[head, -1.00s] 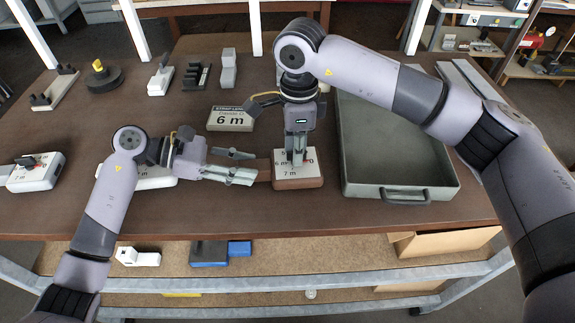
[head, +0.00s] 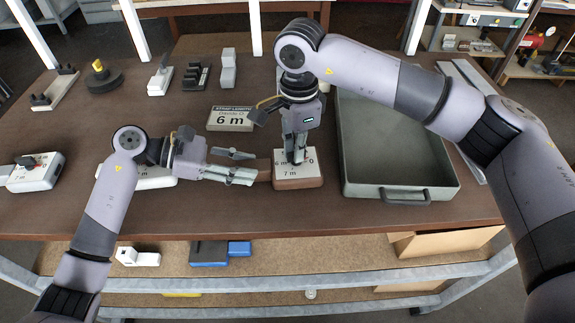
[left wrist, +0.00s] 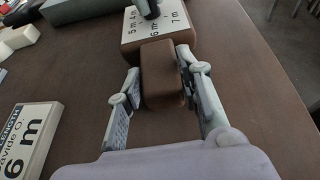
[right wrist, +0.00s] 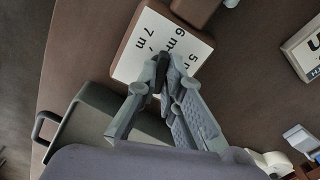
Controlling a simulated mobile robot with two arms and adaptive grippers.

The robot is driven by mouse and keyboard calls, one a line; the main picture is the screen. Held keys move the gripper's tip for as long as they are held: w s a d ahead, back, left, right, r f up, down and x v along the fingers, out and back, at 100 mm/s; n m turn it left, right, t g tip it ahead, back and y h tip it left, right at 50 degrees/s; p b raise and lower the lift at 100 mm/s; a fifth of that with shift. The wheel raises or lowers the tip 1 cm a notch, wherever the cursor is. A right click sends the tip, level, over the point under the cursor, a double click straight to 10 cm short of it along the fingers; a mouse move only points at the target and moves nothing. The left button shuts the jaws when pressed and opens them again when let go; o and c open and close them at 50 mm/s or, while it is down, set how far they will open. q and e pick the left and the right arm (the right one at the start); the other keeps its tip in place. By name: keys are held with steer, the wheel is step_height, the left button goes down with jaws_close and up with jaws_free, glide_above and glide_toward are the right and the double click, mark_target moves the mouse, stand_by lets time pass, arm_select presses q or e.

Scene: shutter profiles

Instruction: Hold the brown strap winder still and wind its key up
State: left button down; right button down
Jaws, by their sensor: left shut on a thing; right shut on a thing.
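The brown strap winder (head: 298,183) lies on the table with a white dial plate (head: 310,158) on top, marked with metre figures. My left gripper (head: 253,168) is shut on the winder's brown end block (left wrist: 162,80), one finger along each side. My right gripper (head: 296,157) points down over the plate, shut on the dark key (right wrist: 160,75). The fingers hide most of the key. In the left wrist view the key (left wrist: 149,8) shows only partly at the top edge. The exact figure it points to is hidden.
A sign (head: 231,119) reading 6 m stands behind the winder. A grey tray (head: 400,190) with a handle is close on the right. White winders (head: 35,172) lie at the left, one partly behind my left arm. Several small parts stand at the back.

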steer(key=shift+n, duration=1.3)
steer(key=shift+n, duration=0.7)
steer(key=n, duration=0.4)
steer(key=shift+n, duration=0.3)
steer(key=c, duration=1.8)
jaws_free()
steer(key=shift+o, duration=0.2)
steer(key=shift+r, duration=3)
